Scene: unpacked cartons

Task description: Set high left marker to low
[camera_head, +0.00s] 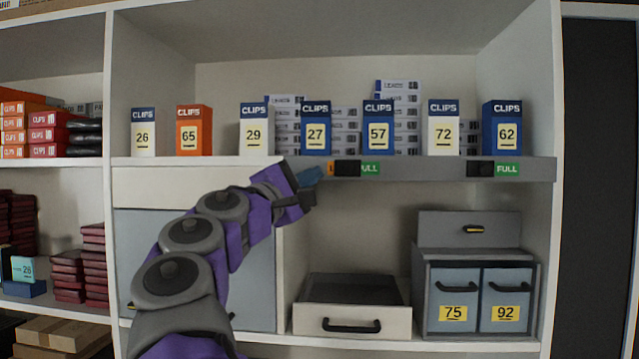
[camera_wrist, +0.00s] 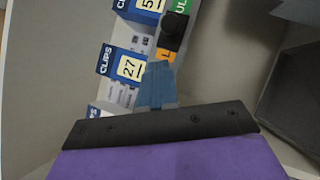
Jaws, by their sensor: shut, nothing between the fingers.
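The left marker (camera_head: 347,168) is a black slider on the grey front strip (camera_head: 425,169) of the upper shelf. A sliver of an orange label (camera_head: 330,168) shows at its left, and a green label reading "ULL" (camera_head: 371,168) at its right. My gripper (camera_head: 312,174), with blue fingertips, is shut and empty just left of the marker, at the strip's level. In the wrist view the fingertips (camera_wrist: 157,84) point up toward the orange label (camera_wrist: 167,56) and the black marker (camera_wrist: 173,28). A small gap seems to separate fingertips and marker; contact cannot be told for certain.
A second black marker (camera_head: 480,169) sits right on the strip, left of a green "FULL" label (camera_head: 507,169). Numbered clip boxes, including blue 27 (camera_head: 316,112) and blue 57 (camera_head: 378,112), stand just above. An open drawer (camera_head: 352,318) and grey cabinet (camera_head: 478,270) are below.

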